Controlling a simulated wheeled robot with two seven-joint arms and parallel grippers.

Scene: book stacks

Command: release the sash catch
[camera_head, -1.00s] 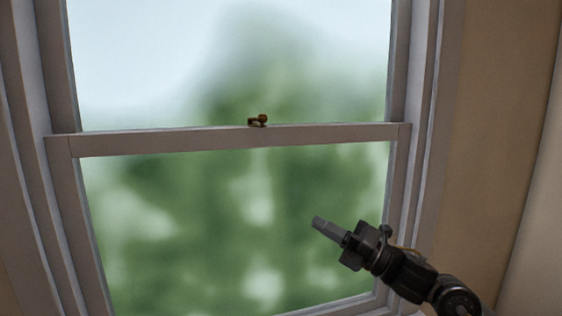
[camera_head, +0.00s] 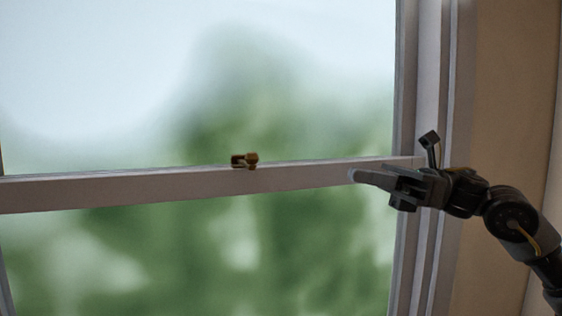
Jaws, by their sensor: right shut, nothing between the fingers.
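The sash catch (camera_head: 244,161) is a small brass piece on top of the white meeting rail (camera_head: 150,190) of the window. My right gripper (camera_head: 356,176) is at the right end of the rail in the picture, in front of it. Its fingers are shut and empty and point left, toward the catch. A clear gap lies between the fingertips and the catch. My left gripper is out of view.
The window frame's right jamb (camera_head: 432,90) stands behind my right wrist, with a tan wall (camera_head: 505,80) beyond it. Blurred greenery and sky show through the panes. The space between gripper and catch is free.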

